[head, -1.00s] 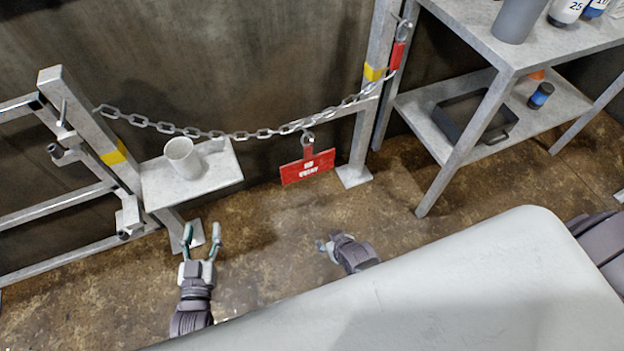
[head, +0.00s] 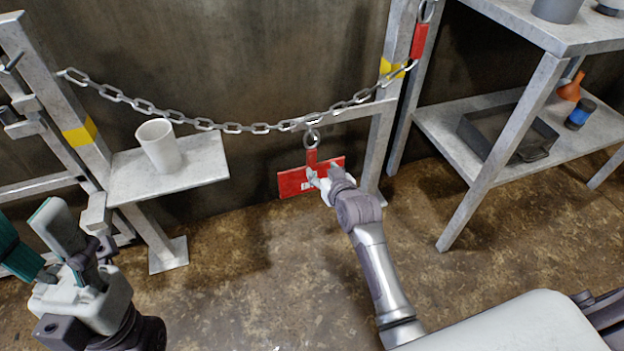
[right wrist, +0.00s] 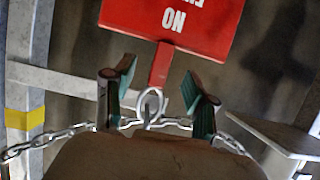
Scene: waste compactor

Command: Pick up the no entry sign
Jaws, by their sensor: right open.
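The red no entry sign (head: 291,184) hangs from the chain (head: 232,128) by a ring and a narrow red tab. My right gripper (head: 322,179) is open in front of the sign and hides part of its lettering. In the right wrist view the sign (right wrist: 130,15) appears upside down. There its tab and ring show between the two spread fingers of my right gripper (right wrist: 160,95); I cannot tell how deep the tab sits between them or whether they touch it. My left gripper (head: 40,240) is at the lower left, fingers apart and empty.
A white cup (head: 158,146) stands on a small metal shelf (head: 195,180) left of the sign. Metal posts hold the chain's ends. The floor below the sign is clear.

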